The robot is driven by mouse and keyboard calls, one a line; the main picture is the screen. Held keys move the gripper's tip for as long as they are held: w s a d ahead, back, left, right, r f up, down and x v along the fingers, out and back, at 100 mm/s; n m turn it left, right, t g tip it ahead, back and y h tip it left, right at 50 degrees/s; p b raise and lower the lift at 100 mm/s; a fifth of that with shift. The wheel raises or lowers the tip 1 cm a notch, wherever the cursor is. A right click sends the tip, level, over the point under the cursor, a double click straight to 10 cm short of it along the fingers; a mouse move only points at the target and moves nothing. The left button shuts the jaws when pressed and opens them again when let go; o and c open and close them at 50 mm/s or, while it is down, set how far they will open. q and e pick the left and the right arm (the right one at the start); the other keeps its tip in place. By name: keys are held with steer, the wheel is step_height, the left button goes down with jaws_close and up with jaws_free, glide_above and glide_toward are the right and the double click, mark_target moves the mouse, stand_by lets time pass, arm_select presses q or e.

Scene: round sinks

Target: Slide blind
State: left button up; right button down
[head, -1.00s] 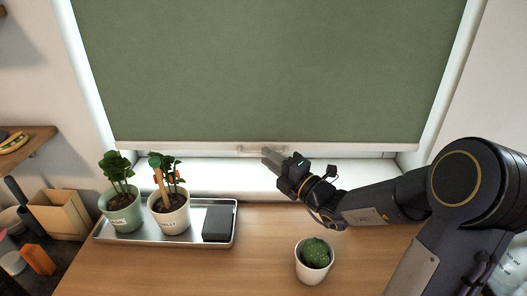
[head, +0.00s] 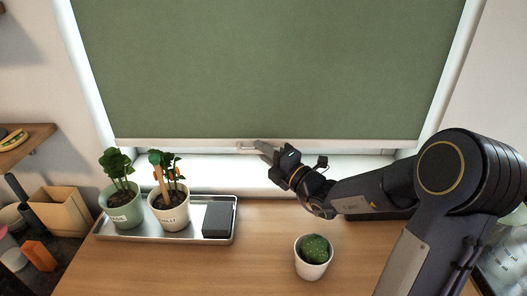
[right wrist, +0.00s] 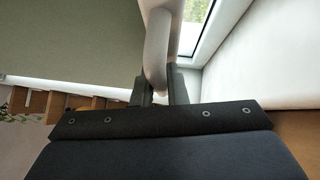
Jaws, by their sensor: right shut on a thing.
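The green roller blind (head: 270,70) hangs over most of the window, with a pale bottom bar (head: 350,146) just above the sill. A small pale handle (head: 247,149) sits at the middle of the bar. My right gripper (head: 261,148) is at this handle. In the right wrist view the fingers (right wrist: 159,92) are shut on the light, curved handle (right wrist: 157,60), and the blind (right wrist: 70,45) fills the upper left. The fingertips are small in the head view. My left gripper is not in view.
A metal tray (head: 186,237) on the wooden counter holds two potted plants (head: 122,205) (head: 170,208) and a dark block (head: 218,219). A small cactus pot (head: 313,262) stands below my right arm. The counter between tray and cactus is clear.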

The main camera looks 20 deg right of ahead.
step_height(320, 180, down, 5)
steer(key=b, duration=0.3)
steer(key=shift+f, duration=0.15)
steer(key=shift+r, duration=0.2)
steer(key=c, duration=1.7)
jaws_free()
steer(key=b+v, duration=0.1)
steer(key=v, duration=0.7)
